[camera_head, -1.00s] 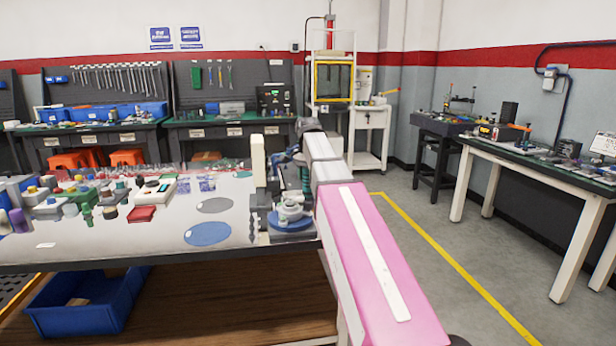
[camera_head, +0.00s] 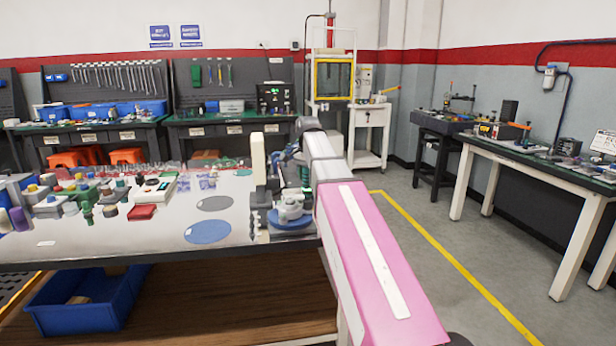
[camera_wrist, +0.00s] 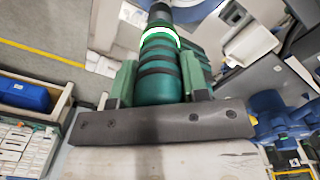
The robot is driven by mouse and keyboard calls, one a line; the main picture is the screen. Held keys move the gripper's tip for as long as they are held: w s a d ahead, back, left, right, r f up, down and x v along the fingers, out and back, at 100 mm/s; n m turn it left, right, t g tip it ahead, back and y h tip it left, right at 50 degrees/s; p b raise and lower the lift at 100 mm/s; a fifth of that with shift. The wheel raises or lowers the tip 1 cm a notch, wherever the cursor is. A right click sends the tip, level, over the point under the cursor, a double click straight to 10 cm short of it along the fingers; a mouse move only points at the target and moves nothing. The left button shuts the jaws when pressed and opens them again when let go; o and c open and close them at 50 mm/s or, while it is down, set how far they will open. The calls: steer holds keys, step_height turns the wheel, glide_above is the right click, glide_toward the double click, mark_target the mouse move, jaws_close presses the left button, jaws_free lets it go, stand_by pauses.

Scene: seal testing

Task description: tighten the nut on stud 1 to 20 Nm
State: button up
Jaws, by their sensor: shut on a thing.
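My gripper (camera_wrist: 158,90) is shut on a dark green, ribbed cylindrical tool (camera_wrist: 160,65) with a lit pale green ring. In the wrist view its fingers sit on both sides of the tool's body, and the tool's far end runs out at the top edge. In the head view the tool (camera_head: 305,178) is partly hidden by my arm and is close to a fixture (camera_head: 290,208) with a blue round base at the right end of the white table (camera_head: 125,245). Stud 1 and its nut cannot be made out.
An upright cream-coloured post (camera_head: 258,160) stands just left of the fixture. Many small parts and blocks crowd the table's left side. Two flat discs, one blue (camera_head: 208,231) and one grey (camera_head: 215,203), lie mid-table. The floor to the right is clear.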

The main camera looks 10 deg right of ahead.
stand_by(0.3)
steer(key=shift+r, duration=2.5)
